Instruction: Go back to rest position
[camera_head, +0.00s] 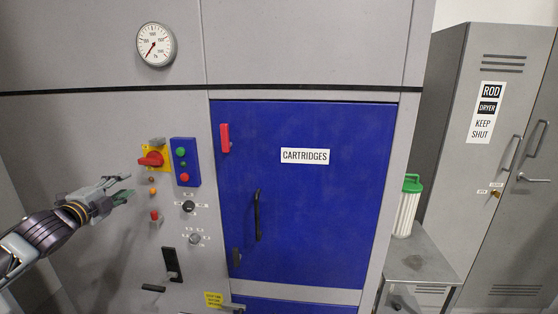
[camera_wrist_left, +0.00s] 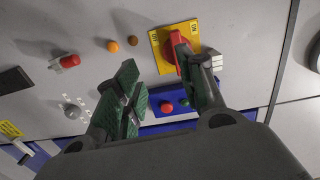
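My left gripper (camera_head: 122,190) reaches in from the left in the head view, in front of the grey control panel. In the left wrist view the fingers of the left gripper (camera_wrist_left: 163,95) are spread apart with nothing between them. A red rotary switch on a yellow plate (camera_head: 153,159) is just above the gripper; in the left wrist view the red knob (camera_wrist_left: 174,52) appears close beside one finger, and I cannot tell whether they touch. My right gripper is not in view.
A blue door (camera_head: 310,215) labelled cartridges is shut, with a black handle (camera_head: 257,214). A blue button box (camera_head: 185,162) and several knobs are on the panel. A green-lidded cartridge (camera_head: 408,207) stands on a grey stand (camera_head: 425,262) at right, before grey lockers (camera_head: 490,130).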

